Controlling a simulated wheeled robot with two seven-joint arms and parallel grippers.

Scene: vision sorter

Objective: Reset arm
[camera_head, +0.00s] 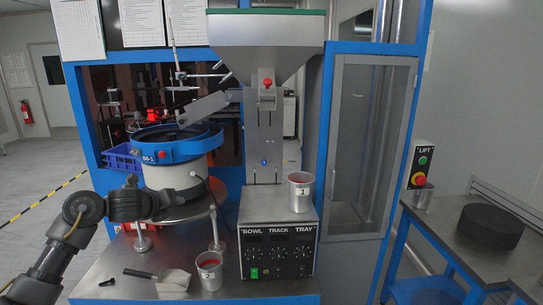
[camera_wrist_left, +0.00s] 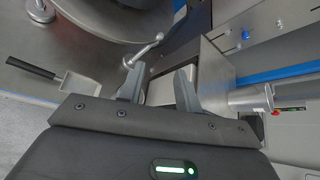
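My left arm comes in from the left in the head view, and its gripper (camera_head: 200,192) is in front of the white base of the vibrating bowl (camera_head: 180,150). In the left wrist view the two fingers of my left gripper (camera_wrist_left: 160,85) stand apart with no object held between them. The tips point towards the side of the grey control box (camera_wrist_left: 185,70), seen beyond them. It is also in the head view (camera_head: 278,250), marked "BOWL TRACK TRAY". My right gripper shows in neither view.
A metal cup (camera_head: 300,192) stands on the control box. Another cup (camera_head: 209,270) with red contents and a scoop (camera_head: 172,281) are on the bench. A metal leg (camera_wrist_left: 145,50) is close to my left fingers. A side table at right holds a black disc (camera_head: 490,226).

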